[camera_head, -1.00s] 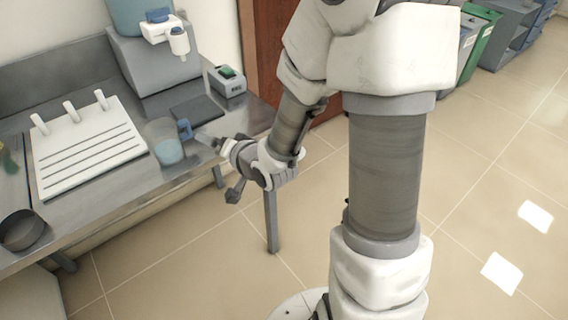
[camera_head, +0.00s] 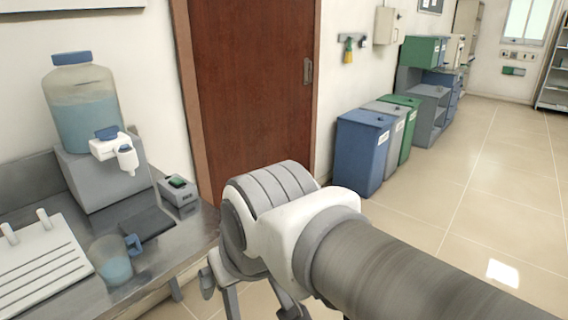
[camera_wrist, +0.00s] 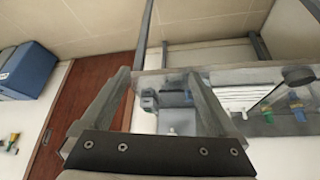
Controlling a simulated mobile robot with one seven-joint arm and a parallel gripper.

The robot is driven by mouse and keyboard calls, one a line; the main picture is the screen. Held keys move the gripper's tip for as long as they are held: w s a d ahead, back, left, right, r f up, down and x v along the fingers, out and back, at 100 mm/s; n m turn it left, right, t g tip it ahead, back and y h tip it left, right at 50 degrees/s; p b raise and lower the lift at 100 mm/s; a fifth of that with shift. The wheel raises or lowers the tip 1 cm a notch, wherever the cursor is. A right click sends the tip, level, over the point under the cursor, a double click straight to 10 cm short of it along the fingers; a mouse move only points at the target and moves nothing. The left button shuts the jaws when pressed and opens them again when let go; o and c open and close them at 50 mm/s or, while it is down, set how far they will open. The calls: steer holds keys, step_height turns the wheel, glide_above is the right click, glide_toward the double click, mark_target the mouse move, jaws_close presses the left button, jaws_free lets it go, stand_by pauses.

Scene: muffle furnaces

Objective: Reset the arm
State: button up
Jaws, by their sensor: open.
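My arm stretches across the lower right of the head view. My gripper (camera_wrist: 160,84) is open, with its two fingers wide apart and nothing between them in the wrist view. In the head view its fingers point down near the bottom edge and are partly cut off. My gripper is to the right of the metal bench (camera_head: 190,262), apart from the beaker (camera_head: 113,262). The beaker has a blue handle, holds pale blue liquid and stands upright on the bench.
A large bottle (camera_head: 84,105) with a spigot stands on a grey stand. A small device (camera_head: 178,190), a dark pad (camera_head: 146,223) and a white rack (camera_head: 40,262) are on the bench. A brown door (camera_head: 252,95) and bins (camera_head: 362,150) stand behind. Floor on the right is clear.

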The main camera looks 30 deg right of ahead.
step_height(320, 180, up, 11)
steer(key=p, duration=1.1)
steer(key=shift+f+g, duration=0.2)
steer(key=shift+g, duration=0.1)
